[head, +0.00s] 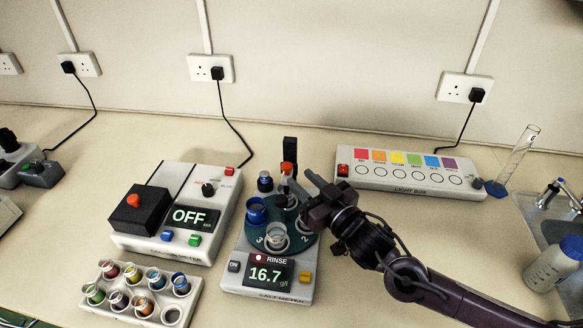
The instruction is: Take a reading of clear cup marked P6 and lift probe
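The salt meter (240,284) stands at front centre, its display (267,275) reading 16.7 g/l below a lit red RINSE lamp. Its dark green turntable (262,243) shows the numbers 3 and 2. A clear cup (277,239) sits at the turntable's front; I cannot read a P6 mark on it. A blue cup (257,213) and a smaller dark blue one (265,184) sit at its left. The probe post (290,149) rises behind, with an orange-red knob (287,168). My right gripper (297,179) is beside the post over the turntable, its fingers apart. My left gripper is out of view.
A white device (150,240) reading OFF stands left of the meter, with a rack (135,309) of coloured vials in front. A light box (405,188) is at back right, near a measuring cylinder (517,160). A bottle (552,265) stands by the sink at right.

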